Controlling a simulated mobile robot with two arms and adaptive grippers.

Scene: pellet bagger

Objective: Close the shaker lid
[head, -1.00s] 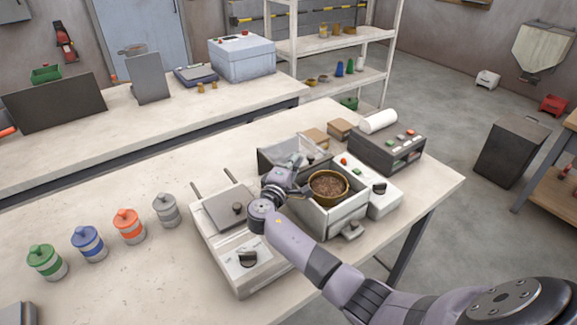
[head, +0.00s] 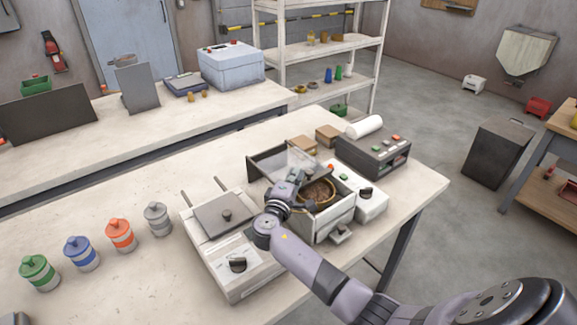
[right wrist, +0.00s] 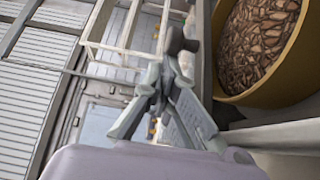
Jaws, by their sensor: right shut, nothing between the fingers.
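The shaker (head: 336,222) is a light-coloured open box on the front bench. A brown-yellow round pan (head: 330,203) with brown pellets sits in it; the pan fills the upper right of the right wrist view (right wrist: 238,86). The shaker lid (head: 262,167), a see-through panel with a dark frame, stands raised at the box's far side. My left gripper is out of view.
A hot-plate-like device (head: 228,215) stands left of the shaker. A control unit (head: 366,200) and a dark sealer-like box (head: 374,155) stand to its right. Several lidded jars (head: 120,235) line the bench's left. The bench's front middle is clear.

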